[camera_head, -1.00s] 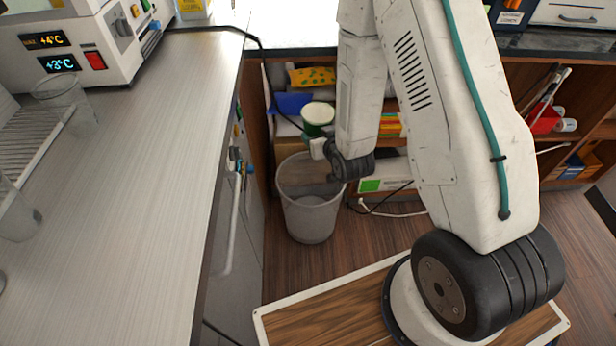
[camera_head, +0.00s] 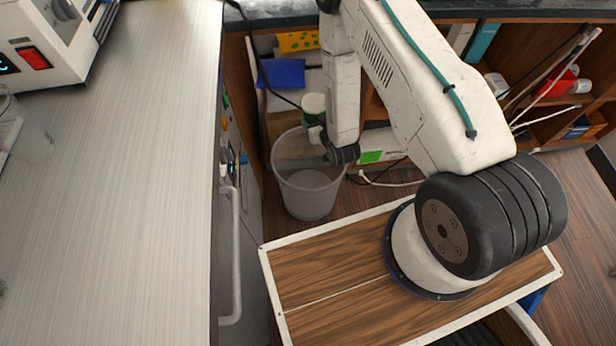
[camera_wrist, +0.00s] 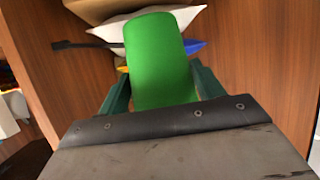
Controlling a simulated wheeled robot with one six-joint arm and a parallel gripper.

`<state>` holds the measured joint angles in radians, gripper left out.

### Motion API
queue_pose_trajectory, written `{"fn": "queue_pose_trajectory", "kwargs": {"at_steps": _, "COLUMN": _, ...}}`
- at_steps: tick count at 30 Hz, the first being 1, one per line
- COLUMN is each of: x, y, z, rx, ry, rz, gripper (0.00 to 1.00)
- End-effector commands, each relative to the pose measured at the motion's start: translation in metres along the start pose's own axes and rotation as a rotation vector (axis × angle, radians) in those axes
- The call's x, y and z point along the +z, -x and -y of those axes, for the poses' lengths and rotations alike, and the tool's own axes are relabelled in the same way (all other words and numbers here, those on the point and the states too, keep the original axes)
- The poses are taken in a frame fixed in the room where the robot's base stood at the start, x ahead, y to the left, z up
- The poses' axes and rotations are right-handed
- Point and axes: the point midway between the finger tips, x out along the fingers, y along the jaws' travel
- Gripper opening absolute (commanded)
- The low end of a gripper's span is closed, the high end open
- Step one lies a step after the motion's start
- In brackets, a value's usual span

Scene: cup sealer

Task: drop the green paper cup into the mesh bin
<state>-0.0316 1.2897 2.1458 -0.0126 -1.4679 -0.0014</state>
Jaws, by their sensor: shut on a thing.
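The green paper cup (camera_wrist: 158,60) fills the middle of the wrist view, between the two dark green fingers of my gripper (camera_wrist: 160,92). My gripper is shut on it. In the head view the cup (camera_head: 314,103) shows with a white rim at the top, at the end of my arm; the fingers are mostly hidden there. The mesh bin (camera_head: 309,188) is a grey, see-through bin on the floor beside the counter. In the head view the cup appears just above and behind the bin's far rim. I cannot tell if it is over the opening.
The pale counter (camera_head: 130,180) with a white machine (camera_head: 45,45) stands on the left. An open wooden shelf behind the bin holds a blue packet (camera_head: 282,73) and a yellow packet (camera_head: 298,41). A cable (camera_head: 385,183) lies on the floor right of the bin.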

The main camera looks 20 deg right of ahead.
Motion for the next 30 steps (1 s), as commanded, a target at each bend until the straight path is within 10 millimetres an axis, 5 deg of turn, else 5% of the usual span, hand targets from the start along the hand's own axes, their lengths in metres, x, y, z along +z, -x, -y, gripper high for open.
{"fn": "queue_pose_trajectory", "kwargs": {"at_steps": 3, "x": 0.042, "y": -0.006, "z": 0.004, "rx": -0.009, "ry": 0.004, "rz": 0.004, "gripper": 0.41}}
{"fn": "queue_pose_trajectory", "kwargs": {"at_steps": 7, "x": 0.068, "y": -0.009, "z": 0.007, "rx": -0.015, "ry": 0.006, "rz": 0.001, "gripper": 0.41}}
{"fn": "queue_pose_trajectory", "kwargs": {"at_steps": 30, "x": 0.133, "y": -0.033, "z": 0.009, "rx": -0.018, "ry": 0.007, "rz": -0.001, "gripper": 0.41}}
